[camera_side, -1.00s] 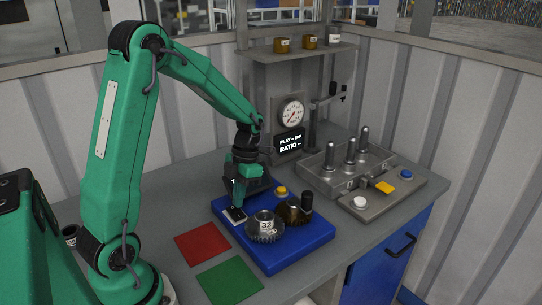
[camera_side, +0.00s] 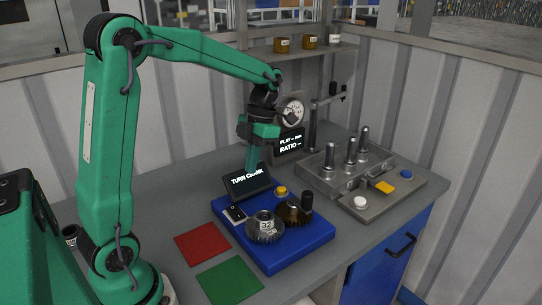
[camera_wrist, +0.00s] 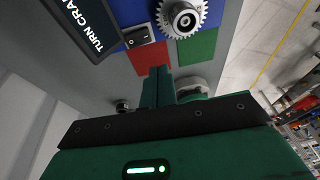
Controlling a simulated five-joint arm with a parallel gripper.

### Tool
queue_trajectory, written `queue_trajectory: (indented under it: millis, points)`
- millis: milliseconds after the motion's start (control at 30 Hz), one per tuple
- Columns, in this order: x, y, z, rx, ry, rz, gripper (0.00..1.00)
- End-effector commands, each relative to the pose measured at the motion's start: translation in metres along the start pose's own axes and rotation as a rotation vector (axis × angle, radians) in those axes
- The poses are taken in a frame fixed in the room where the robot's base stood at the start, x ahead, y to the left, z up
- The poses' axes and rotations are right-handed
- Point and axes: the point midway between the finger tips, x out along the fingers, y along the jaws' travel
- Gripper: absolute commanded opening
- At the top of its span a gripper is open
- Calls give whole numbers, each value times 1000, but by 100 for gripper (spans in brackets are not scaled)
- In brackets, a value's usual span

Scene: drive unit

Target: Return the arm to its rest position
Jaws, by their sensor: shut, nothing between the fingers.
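My gripper (camera_side: 254,166) is shut and empty. In the wrist view my green fingers (camera_wrist: 160,72) point up the picture, close together. A black rocker switch (camera_side: 235,215) and a yellow button (camera_side: 281,191) are on the base too.
A red mat (camera_side: 202,244) and a green mat (camera_side: 230,281) lie in front of the base. A grey fixture with several upright pegs (camera_side: 345,165) stands to the right.

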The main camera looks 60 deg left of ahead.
Motion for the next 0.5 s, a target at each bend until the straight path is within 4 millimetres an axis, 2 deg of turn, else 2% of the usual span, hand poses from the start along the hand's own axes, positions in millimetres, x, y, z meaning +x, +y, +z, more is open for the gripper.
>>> queue_trajectory:
  millis: [333,500]
  points:
    - [0,0,0,9,-3,1,0]
    - [-3,-4,-4,85,-23,8,0]
